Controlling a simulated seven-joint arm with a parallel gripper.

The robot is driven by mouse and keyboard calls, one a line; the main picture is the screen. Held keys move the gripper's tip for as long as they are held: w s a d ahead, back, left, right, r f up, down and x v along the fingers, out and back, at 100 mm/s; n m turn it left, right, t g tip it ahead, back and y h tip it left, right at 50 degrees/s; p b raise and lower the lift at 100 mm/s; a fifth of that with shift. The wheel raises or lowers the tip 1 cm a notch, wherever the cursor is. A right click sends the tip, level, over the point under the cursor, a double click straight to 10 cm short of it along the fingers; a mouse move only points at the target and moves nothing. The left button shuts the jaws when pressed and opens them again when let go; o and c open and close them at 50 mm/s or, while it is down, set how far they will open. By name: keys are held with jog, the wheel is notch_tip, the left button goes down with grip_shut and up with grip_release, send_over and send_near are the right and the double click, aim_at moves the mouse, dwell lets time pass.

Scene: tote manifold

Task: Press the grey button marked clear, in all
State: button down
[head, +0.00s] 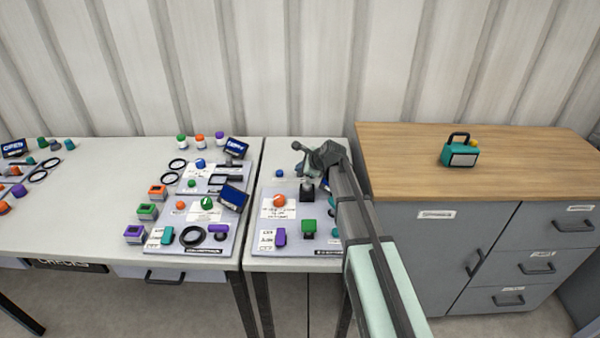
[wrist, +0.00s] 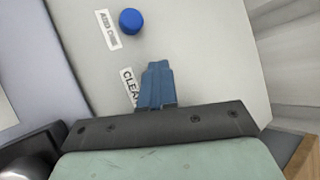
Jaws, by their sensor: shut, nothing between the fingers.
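In the wrist view, my gripper (wrist: 157,66) has its blue fingers shut together with nothing between them. They are over a pale grey panel (wrist: 215,60), beside a white label (wrist: 129,84) that begins "CLEA"; the fingers cover its end. The grey button itself does not show and may be hidden behind the fingers. I cannot tell whether the fingertips touch anything. A round blue button (wrist: 131,21) with its own label (wrist: 108,30), apparently "ADD ONE", is beyond the fingertips. In the head view, my gripper (head: 306,172) is low over the back part of the right-hand table.
Below my gripper in the head view, a board (head: 262,244) carries an orange knob (head: 279,201), a purple part (head: 280,237) and a green part (head: 308,228). More control boards stand on the left table (head: 80,215). A wood-topped cabinet (head: 400,170) is to the right.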

jog(key=shift+d+f, duration=0.15)
jog(key=shift+r, duration=0.9)
jog(key=shift+r, duration=0.15)
jog(key=shift+r, duration=2.4)
